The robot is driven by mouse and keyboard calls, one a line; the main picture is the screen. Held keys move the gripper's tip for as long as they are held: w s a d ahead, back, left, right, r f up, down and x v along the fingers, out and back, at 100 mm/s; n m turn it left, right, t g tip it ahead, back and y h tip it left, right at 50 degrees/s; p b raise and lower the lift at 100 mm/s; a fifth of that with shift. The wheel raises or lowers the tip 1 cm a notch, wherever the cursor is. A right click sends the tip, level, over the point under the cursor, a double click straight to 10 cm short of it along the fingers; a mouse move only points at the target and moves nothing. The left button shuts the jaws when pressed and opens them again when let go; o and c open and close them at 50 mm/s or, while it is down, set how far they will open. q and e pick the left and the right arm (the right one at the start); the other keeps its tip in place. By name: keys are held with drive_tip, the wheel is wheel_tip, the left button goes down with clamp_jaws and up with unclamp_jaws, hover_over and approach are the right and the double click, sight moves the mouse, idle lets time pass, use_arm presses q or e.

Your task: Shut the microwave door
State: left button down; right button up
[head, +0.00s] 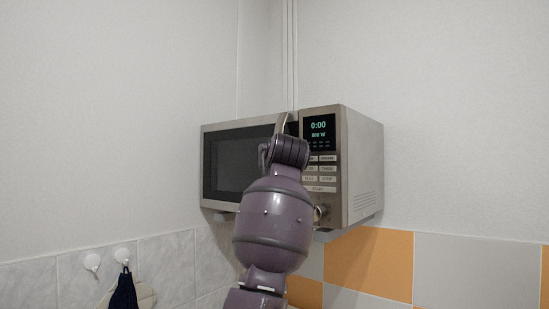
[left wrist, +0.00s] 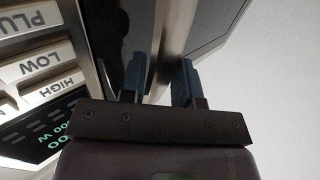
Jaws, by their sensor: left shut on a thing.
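The microwave (head: 362,165) is a grey metal box mounted against the wall. Its door (head: 222,165), with a dark window, is on the left and looks closed or nearly so; I cannot tell if it is fully flush. The vertical metal handle (head: 282,122) is at the door's right edge, partly hidden by my arm. My left gripper (head: 284,150) is at the handle. In the left wrist view, its blue fingers (left wrist: 158,80) are on either side of the metal handle (left wrist: 172,40), shut on it. My right gripper is not in view.
The control panel (head: 321,160) with a 0:00 display, buttons and a knob is right beside my gripper. White wall hooks (head: 92,262) and a dark hanging cloth (head: 123,291) are at lower left. Orange and grey tiles (head: 370,262) cover the wall below.

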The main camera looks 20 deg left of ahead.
use_arm(q)
drive_tip(key=shift+d+r, duration=0.1)
drive_tip(key=shift+r, duration=0.15)
drive_tip(key=c, duration=1.2)
unclamp_jaws()
drive_tip(key=shift+c, duration=0.2)
drive_tip(key=shift+o, duration=0.3)
drive_tip(key=shift+w+d+f, duration=0.1)
drive_tip(key=shift+w+f, duration=0.05)
drive_tip(key=shift+w, duration=0.2)
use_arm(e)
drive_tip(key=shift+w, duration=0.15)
use_arm(q)
drive_tip(key=shift+s+f, duration=0.1)
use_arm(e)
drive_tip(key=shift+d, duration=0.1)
use_arm(q)
drive_tip(key=shift+s+d+b, duration=0.15)
drive_tip(key=shift+s+b, duration=0.15)
drive_tip(key=shift+s, duration=0.15)
drive_tip(key=b+v, duration=0.2)
drive_tip(key=v, duration=0.7)
drive_tip(key=shift+s+b, duration=0.35)
drive_tip(key=shift+s, duration=0.05)
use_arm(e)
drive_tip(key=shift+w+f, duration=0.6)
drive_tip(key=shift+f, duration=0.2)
use_arm(q)
drive_tip(key=shift+d, duration=0.1)
